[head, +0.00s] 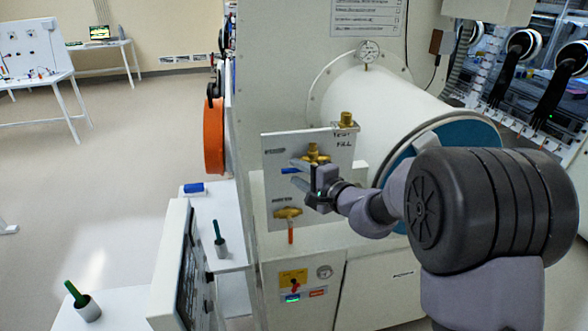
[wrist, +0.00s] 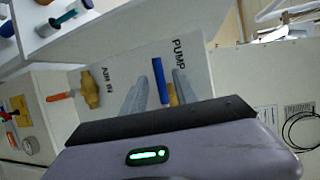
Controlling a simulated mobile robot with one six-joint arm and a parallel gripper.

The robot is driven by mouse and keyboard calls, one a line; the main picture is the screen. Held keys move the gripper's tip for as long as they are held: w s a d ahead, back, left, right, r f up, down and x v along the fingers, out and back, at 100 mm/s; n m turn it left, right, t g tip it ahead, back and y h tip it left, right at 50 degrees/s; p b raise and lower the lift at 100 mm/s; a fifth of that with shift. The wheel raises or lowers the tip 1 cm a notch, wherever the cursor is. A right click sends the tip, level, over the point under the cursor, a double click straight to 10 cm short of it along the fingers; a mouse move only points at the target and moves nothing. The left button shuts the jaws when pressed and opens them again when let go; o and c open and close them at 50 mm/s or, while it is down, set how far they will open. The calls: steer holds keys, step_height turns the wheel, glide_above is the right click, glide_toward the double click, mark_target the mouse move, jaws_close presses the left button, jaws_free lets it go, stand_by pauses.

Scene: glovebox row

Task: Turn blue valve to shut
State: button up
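The blue valve has a blue lever handle (head: 291,170) on a brass body (head: 313,155), high on a white panel (head: 275,150). In the head view the lever points left, roughly level. In the wrist view the blue lever (wrist: 159,80) shows beside the word PUMP, between my two grey fingers. My gripper (head: 301,184) is at the panel, just below the lever in the head view. Its fingers (wrist: 155,88) are apart, with a visible gap to the left of the lever. The right finger looks close to it; I cannot tell whether it touches. The brass body is mostly hidden in the wrist view.
A second brass valve with an orange lever (head: 290,234) sits lower on the panel; it also shows in the wrist view (wrist: 62,96), labelled AIR IN. A brass fitting (head: 346,121) stands above. A large white cylinder (head: 375,100) lies behind my arm.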

steer(key=shift+x, duration=1.25)
steer(key=shift+c, duration=0.4)
jaws_close()
